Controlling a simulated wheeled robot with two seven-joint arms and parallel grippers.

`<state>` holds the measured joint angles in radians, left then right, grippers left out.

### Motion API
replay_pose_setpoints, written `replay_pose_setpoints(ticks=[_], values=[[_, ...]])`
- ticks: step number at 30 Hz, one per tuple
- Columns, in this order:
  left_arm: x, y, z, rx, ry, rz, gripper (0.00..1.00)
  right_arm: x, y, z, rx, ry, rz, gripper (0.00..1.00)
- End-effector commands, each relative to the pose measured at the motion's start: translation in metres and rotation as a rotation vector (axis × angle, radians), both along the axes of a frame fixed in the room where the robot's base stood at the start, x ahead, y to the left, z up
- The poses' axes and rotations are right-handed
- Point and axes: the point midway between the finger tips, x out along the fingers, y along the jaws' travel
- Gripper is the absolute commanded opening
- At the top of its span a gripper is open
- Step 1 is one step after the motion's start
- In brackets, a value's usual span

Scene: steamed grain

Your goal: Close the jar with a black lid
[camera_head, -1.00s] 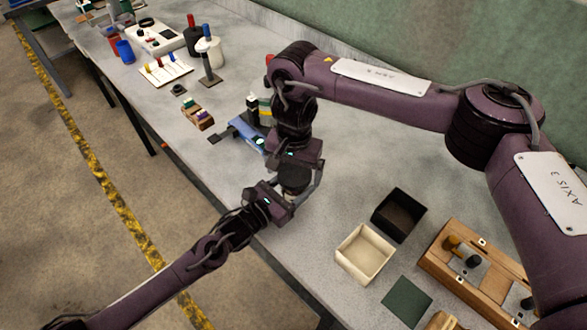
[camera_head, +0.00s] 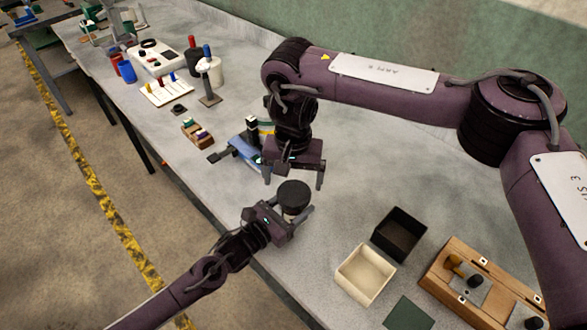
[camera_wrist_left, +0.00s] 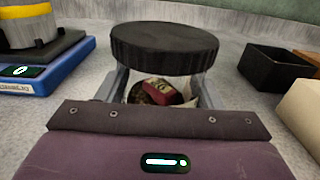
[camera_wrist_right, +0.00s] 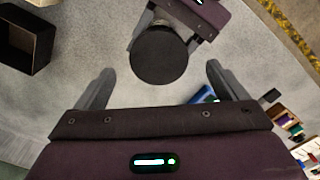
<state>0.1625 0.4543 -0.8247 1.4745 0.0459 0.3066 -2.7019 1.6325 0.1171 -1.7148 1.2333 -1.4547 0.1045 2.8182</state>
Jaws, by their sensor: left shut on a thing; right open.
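The jar (camera_wrist_left: 158,92) stands between the fingers of my left gripper (camera_wrist_left: 163,88), which is shut on it. Something dark red shows inside its clear side. The black lid (camera_head: 293,195) sits on top of the jar; it also shows in the left wrist view (camera_wrist_left: 164,47) and from above in the right wrist view (camera_wrist_right: 159,55). In the left wrist view the lid looks level and covers the mouth; I cannot tell how tight it is. My right gripper (camera_wrist_right: 160,85) is open and empty, apart from the lid, a little behind and above it in the head view.
A blue scale-like device (camera_head: 243,149) lies behind the right gripper. A black box (camera_head: 399,234) and a cream box (camera_head: 365,273) stand to the right, near a wooden fixture (camera_head: 478,276). The table's front edge runs close by the left gripper.

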Motion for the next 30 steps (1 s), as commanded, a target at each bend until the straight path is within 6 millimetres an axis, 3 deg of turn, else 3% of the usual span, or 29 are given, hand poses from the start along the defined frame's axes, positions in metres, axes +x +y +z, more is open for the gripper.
replay_pose_setpoints(ticks=[30], values=[[0.0, 0.0, -0.001, 0.0, 0.001, 0.0, 0.0, 0.004, 0.0, 0.019, -0.007, -0.014, 2.304, 0.92]])
